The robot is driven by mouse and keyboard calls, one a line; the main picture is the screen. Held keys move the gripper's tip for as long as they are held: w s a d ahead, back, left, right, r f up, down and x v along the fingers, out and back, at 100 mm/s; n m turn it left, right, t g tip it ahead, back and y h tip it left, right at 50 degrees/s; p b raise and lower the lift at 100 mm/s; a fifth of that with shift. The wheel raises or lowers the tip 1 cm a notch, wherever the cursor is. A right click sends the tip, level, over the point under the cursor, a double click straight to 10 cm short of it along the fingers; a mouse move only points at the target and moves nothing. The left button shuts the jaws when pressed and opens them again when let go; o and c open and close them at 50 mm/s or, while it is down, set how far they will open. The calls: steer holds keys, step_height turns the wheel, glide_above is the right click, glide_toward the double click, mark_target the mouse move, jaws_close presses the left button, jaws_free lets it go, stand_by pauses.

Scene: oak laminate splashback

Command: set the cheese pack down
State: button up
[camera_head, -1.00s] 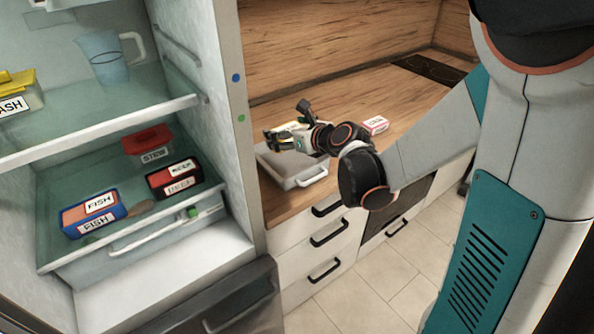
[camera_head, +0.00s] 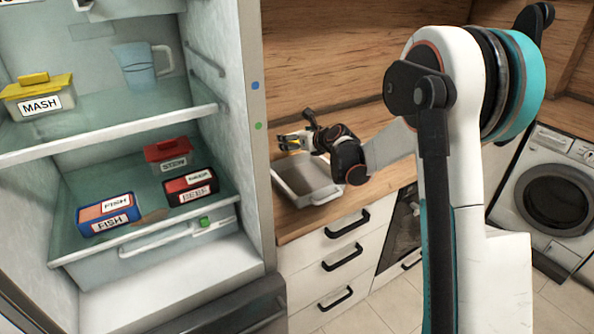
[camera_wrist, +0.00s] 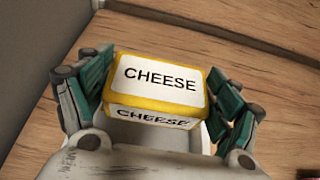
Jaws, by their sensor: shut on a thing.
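The cheese pack (camera_wrist: 160,80) is a yellow and white box with CHEESE printed on its top and front. In the wrist view my gripper (camera_wrist: 158,94) is shut on it, with green-padded fingers along its left and right sides. The head view shows my gripper (camera_head: 294,141) over the back of the grey tray on the wooden counter (camera_head: 290,236). There the pack is mostly hidden by the fingers. I cannot tell how high it is above the counter.
A shallow grey tray (camera_head: 331,193) stands on the counter by the fridge. The open fridge at left holds a MASH box (camera_head: 38,104), a jug (camera_head: 135,68), a STEW box (camera_head: 172,165), a BEEF box (camera_head: 190,188) and a FISH box (camera_head: 108,216). A wooden splashback (camera_head: 330,55) runs behind.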

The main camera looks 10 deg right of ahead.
step_height(320, 180, down, 11)
steer(key=b, duration=0.3)
steer(key=shift+r, duration=0.3)
steer(key=o, duration=0.8)
steer(key=shift+f, duration=0.2)
steer(key=o, duration=0.4)
steer(key=shift+c, duration=0.2)
steer(key=shift+r, duration=0.1)
